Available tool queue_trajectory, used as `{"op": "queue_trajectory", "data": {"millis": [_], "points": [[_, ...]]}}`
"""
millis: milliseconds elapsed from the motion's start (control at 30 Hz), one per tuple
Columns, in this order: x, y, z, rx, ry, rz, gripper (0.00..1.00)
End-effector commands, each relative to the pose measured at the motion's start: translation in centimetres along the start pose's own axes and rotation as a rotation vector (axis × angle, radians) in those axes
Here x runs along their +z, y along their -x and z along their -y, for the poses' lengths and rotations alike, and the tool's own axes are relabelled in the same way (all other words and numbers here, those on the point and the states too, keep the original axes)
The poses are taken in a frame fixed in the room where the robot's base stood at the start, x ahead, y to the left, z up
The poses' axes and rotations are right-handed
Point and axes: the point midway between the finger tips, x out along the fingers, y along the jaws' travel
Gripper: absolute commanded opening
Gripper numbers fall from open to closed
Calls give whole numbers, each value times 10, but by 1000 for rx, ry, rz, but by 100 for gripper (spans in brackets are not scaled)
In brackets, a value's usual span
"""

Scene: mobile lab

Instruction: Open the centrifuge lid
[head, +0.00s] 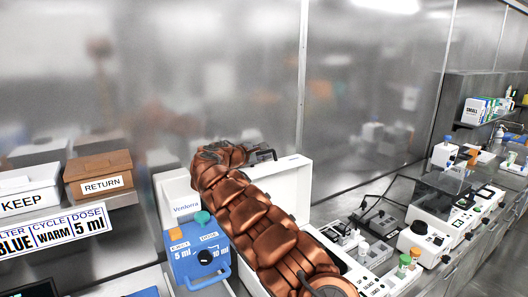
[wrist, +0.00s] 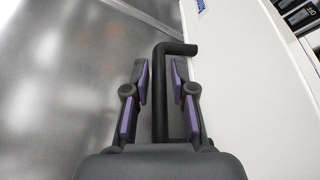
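A large white machine, probably the centrifuge, stands behind my arm in the head view. Its broad white panel (head: 287,184) is upright, apparently the raised lid, and my arm hides much of it. In the wrist view, a white surface (wrist: 240,90) fills the right side. A black bent handle (wrist: 160,110) stands beside it, its upper end turned towards it. My gripper (wrist: 159,75) has its two purple-padded fingers on either side of the handle, with gaps visible. It is open around the handle. In the head view my gripper is not clearly distinguishable.
A blue jug-like container (head: 197,262) stands close left of my arm. Brown RETURN (head: 100,165) and white KEEP (head: 30,182) bins sit on a shelf at left. A device with a clear cover (head: 440,190) and small bottles crowd the right counter. A metal wall stands behind.

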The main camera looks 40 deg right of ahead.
Motion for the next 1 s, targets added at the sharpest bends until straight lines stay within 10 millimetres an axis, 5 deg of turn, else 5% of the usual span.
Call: {"op": "queue_trajectory", "data": {"millis": [300, 567, 1000], "points": [[0, -2, 0, 1, 0, 0, 25], [0, -1, 0, 1, 0, 0, 0], [0, -1, 0, 0, 0, 0, 0]]}}
